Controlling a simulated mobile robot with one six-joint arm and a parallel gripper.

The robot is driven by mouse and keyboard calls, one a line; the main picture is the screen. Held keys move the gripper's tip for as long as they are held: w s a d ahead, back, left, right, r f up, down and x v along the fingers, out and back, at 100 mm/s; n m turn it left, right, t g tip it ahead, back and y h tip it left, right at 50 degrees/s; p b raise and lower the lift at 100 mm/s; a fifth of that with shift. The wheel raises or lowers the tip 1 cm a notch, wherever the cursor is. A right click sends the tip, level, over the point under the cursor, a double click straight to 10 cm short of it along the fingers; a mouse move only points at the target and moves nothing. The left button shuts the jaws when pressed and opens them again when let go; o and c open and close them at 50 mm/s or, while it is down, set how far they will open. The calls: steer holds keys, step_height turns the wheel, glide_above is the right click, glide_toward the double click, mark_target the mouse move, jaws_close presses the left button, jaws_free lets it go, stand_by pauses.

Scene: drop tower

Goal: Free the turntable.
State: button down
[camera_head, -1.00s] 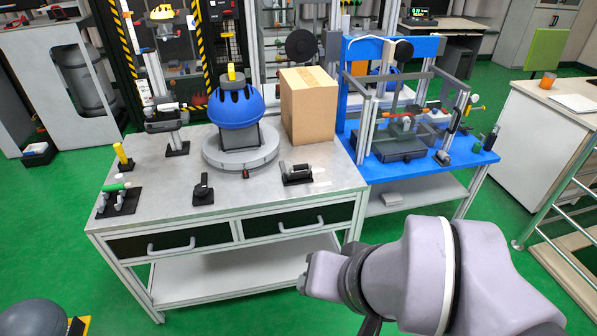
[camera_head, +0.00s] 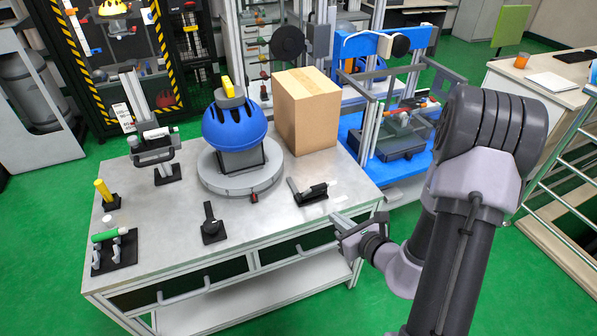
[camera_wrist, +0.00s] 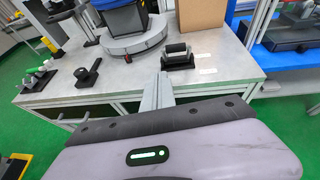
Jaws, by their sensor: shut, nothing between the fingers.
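The turntable (camera_head: 215,184) is a round grey disc on the table, with a blue helmet (camera_head: 234,125) on a dark block on top of it. A small red part (camera_head: 254,196) sits at the disc's front edge. The turntable (camera_wrist: 135,43) and the red part (camera_wrist: 128,58) also show in the wrist view. My gripper (camera_head: 340,222) is shut and empty near the table's front right edge, right of and apart from the turntable. In the wrist view its fingers (camera_wrist: 158,92) point toward the table.
A cardboard box (camera_head: 307,115) stands right of the turntable. A black lever (camera_head: 211,225) and a dark clamp-like fixture (camera_head: 311,193) sit along the front. A stand (camera_head: 152,150), a yellow-handled post (camera_head: 104,193) and a green-handled tool (camera_head: 106,236) are on the left.

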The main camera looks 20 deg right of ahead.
steer(key=shift+s+d+f+m+h, duration=0.2)
steer(key=shift+d+f+m+h, duration=0.15)
steer(key=shift+d+f, duration=0.25)
steer(key=shift+s+d+f+m+h, duration=0.2)
steer(key=shift+d+f+m+h, duration=0.15)
steer(key=shift+d+f, duration=0.2)
steer(key=b, duration=0.4)
glide_toward(315, 191)
steer(key=shift+w+d+f, duration=0.55)
steer(key=shift+w+f, duration=1.3)
steer(key=shift+w, duration=1.1)
steer(key=shift+r+p, duration=0.1)
steer(key=shift+p, duration=0.25)
